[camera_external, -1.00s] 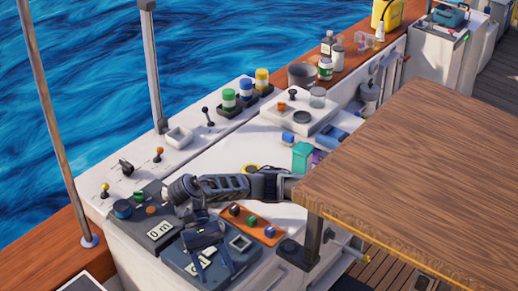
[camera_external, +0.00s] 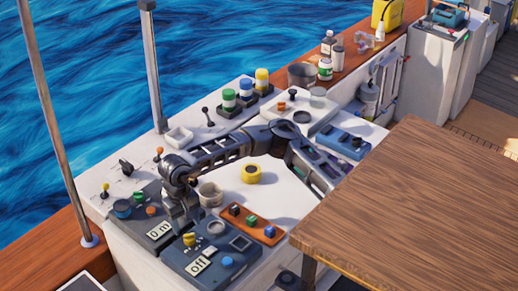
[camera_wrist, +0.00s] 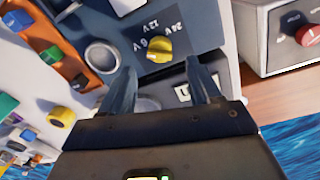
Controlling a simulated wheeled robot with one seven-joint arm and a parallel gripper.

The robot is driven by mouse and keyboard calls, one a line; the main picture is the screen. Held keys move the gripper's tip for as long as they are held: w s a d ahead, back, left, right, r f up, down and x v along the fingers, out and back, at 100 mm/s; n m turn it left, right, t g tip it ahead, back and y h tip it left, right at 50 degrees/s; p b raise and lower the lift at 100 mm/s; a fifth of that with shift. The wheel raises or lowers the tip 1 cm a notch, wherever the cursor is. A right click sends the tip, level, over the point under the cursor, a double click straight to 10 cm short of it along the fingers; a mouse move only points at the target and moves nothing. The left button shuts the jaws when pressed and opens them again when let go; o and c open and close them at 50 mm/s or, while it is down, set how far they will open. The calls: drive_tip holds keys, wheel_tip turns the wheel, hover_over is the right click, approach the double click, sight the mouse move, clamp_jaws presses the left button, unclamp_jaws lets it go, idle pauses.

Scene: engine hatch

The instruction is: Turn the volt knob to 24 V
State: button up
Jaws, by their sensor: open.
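The yellow volt knob (camera_wrist: 158,46) sits on a dark blue panel (camera_wrist: 187,18). The labels 12 V, 24 V and 6 V are printed beside it in the wrist view. I cannot tell for sure which label it points to. My gripper (camera_wrist: 160,68) is open and empty. Its two fingers point toward the knob, one on each side of it in the picture, and appear short of it. In the external view my gripper (camera_external: 182,217) is just above the knob.
A blue knob (camera_external: 227,262) and a round socket (camera_external: 216,227) share the panel. An orange board (camera_external: 262,232) with several small switches lies to the right. A dark unit with a display (camera_external: 159,231) stands to the left. A yellow roll (camera_external: 251,174) lies on the white top behind.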

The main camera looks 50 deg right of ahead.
sight(190, 233)
wheel_tip(190, 233, down, 6)
drive_tip(key=shift+s+d+r+b, duration=0.1)
drive_tip(key=shift+d+b, duration=0.05)
drive_tip(key=shift+b, duration=0.15)
drive_tip(key=c, duration=1)
